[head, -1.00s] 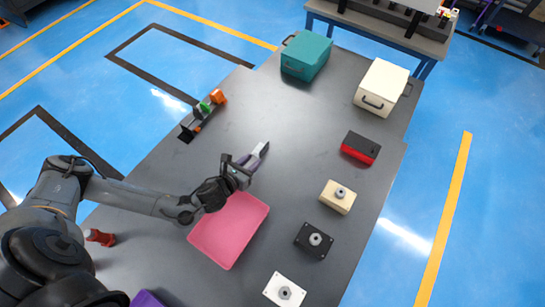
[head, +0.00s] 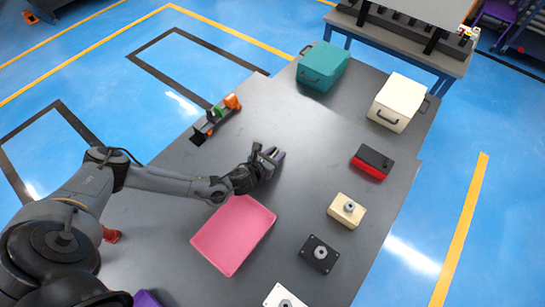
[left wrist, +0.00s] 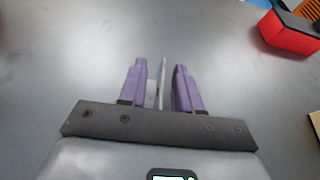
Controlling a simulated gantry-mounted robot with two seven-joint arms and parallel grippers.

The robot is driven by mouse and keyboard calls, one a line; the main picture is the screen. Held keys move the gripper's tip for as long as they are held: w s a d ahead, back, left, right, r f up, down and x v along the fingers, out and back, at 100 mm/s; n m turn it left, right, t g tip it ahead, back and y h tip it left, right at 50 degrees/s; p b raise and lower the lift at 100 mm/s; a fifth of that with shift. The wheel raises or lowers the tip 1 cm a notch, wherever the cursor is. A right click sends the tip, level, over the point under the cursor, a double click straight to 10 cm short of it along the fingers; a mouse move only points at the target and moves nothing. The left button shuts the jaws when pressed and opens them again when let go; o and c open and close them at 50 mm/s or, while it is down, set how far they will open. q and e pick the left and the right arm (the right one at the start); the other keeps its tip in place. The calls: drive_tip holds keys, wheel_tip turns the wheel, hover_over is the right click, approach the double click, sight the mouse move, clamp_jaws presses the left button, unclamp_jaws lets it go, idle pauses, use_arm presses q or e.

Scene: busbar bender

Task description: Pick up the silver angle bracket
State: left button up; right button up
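The silver angle bracket (left wrist: 161,83) stands as a thin upright plate between the purple fingers of my left gripper (left wrist: 160,90) in the left wrist view. It is close to the left finger, and a narrow gap shows on the right finger's side. The fingers look open around it. In the head view my left gripper (head: 272,155) is low over the grey table and hides most of the bracket. My right gripper is not in view.
A pink tray (head: 206,240) lies just in front of my left gripper. A red and black block (head: 372,162) and a beige block (head: 345,210) are to the right. Teal (head: 323,68) and white (head: 396,101) boxes stand at the back. Table around the gripper is clear.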

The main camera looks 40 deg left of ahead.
use_arm(q)
drive_tip(key=shift+w+f, duration=0.25)
drive_tip(key=shift+w, duration=0.25)
drive_tip(key=shift+c, duration=0.3)
clamp_jaws()
drive_tip(key=shift+r, duration=0.1)
